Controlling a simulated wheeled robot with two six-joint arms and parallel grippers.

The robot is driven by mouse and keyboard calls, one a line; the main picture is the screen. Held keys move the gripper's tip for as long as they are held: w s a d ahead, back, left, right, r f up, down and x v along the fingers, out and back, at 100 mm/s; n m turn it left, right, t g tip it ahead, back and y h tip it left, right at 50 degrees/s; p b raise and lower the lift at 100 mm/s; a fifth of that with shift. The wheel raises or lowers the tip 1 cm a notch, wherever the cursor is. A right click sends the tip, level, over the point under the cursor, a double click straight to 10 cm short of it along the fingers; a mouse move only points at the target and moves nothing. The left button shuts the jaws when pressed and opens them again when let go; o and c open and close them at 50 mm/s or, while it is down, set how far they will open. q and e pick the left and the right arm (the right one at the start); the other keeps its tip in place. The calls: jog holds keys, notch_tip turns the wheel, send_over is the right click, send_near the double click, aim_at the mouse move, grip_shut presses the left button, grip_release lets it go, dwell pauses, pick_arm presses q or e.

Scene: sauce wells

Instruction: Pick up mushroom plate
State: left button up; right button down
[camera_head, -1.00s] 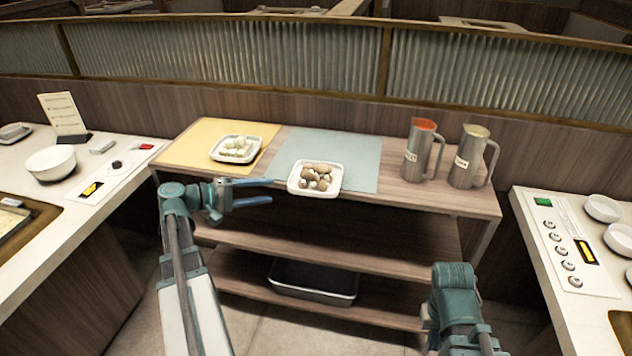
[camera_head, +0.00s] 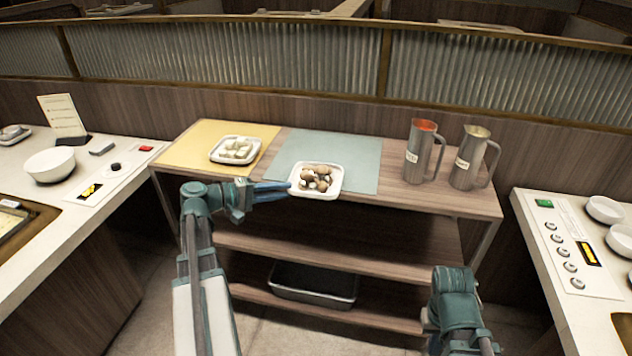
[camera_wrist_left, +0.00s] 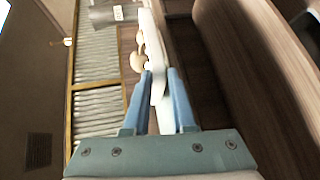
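The mushroom plate (camera_head: 292,190) is a white, rounded-square dish holding several brown and white mushrooms (camera_head: 318,178). It sits at the front edge of the shelf top, partly on the blue-grey mat. My left gripper (camera_head: 288,187) is at the plate's left side, pointing right. In the left wrist view the plate (camera_wrist_left: 157,92) shows edge-on between the two blue fingers (camera_wrist_left: 160,72). The fingers are apart around its rim; I cannot tell whether they touch it. My right arm shows at the lower right, but its gripper fingers are not visible.
A white dish of pale pieces (camera_head: 214,157) sits on the yellow mat (camera_head: 190,147). Two metal jugs (camera_head: 418,160) (camera_head: 466,165) stand right of the blue-grey mat (camera_head: 360,165). A metal tray (camera_head: 313,284) is on a lower shelf. Counters flank both sides.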

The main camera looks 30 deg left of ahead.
pick_arm(q)
grip_shut()
dwell(1.0)
